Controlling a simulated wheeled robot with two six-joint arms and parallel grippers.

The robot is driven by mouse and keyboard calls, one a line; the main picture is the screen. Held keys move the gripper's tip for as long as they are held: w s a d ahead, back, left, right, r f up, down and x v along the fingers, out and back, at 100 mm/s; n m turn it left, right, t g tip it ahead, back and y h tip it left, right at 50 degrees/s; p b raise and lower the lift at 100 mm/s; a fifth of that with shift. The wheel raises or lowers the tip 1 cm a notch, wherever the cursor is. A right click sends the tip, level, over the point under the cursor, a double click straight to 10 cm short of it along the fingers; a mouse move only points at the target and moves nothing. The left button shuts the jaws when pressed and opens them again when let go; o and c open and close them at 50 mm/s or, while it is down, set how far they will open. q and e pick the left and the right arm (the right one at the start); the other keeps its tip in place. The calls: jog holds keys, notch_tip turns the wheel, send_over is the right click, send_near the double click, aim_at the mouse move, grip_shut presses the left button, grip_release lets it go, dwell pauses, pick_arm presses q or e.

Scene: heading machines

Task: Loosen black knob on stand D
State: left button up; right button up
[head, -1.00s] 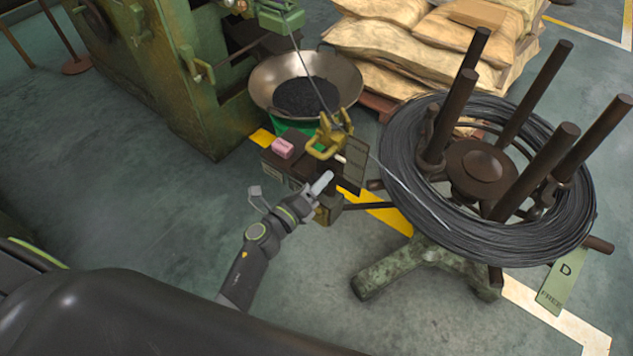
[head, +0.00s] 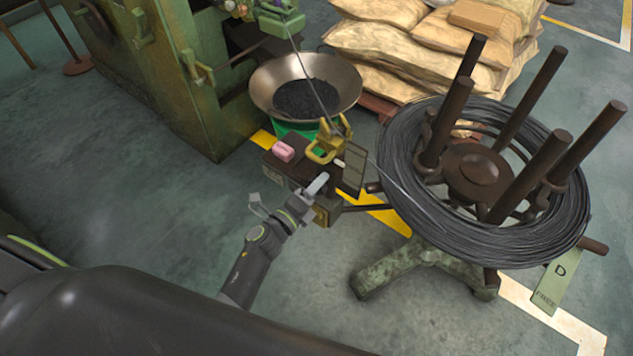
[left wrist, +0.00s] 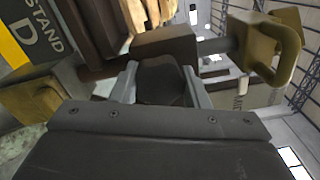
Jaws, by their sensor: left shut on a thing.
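The black knob (left wrist: 162,82) shows in the left wrist view as a dark rounded piece between the two fingers of my left gripper (left wrist: 160,88), which is shut on it. The knob sits against a dark brown block of the stand. In the head view my left gripper (head: 318,185) is at the near side of the dark stand box (head: 293,170); the knob itself is hidden there. My right gripper is not in view.
A wire coil (head: 400,180) lies on a reel with upright posts, with a green tag (head: 558,285) marked "D". A metal bowl (head: 345,85) stands behind. The floor in front is clear.

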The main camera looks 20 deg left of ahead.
pick_arm(q)
jog(key=n+p, duration=0.2)
jog(key=n, duration=0.1)
jog(key=shift+r+n, duration=0.1)
jog(key=shift+n, duration=0.3)
jog(key=n+p, duration=0.1)
jog(key=n, duration=0.1)
jog(key=shift+n+p, duration=0.4)
jog(key=n+p, duration=0.1)
jog(key=n, duration=0.1)
jog(key=shift+n+p, duration=0.3)
jog(key=shift+n, duration=0.1)
jog(key=n+p, duration=0.2)
jog(key=n, duration=0.2)
jog(key=shift+n+p, duration=0.95)
jog(key=shift+n, duration=1.35)
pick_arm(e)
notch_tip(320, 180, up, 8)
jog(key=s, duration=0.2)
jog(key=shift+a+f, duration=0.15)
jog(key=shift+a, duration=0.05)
pick_arm(q)
jog(key=shift+f, duration=0.2)
jog(key=o, duration=0.7)
